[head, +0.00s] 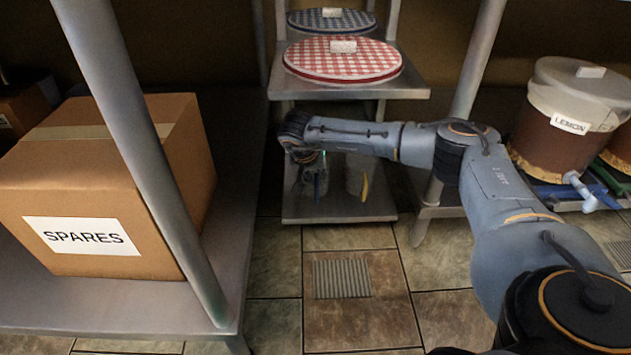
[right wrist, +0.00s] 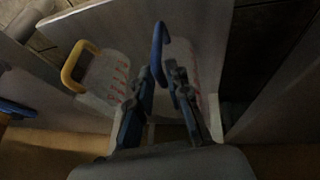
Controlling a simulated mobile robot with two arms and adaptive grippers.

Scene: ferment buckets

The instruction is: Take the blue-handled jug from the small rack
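The small rack (head: 415,92) stands at the back middle. On its low shelf stand a jug with a blue handle (head: 317,187) and a jug with a yellow handle (head: 364,187). My right gripper (head: 308,168) reaches in above the blue-handled jug, which it partly hides. In the right wrist view the fingers (right wrist: 164,76) are parted at the blue handle (right wrist: 157,48), with the handle close by the left finger; no firm hold shows. The yellow handle (right wrist: 77,66) is apart, to the left. My left gripper is out of view.
A SPARES box (head: 95,190) sits on a metal table at left. A LEMON bucket (head: 565,115) stands at right. The tiled floor in front is clear.

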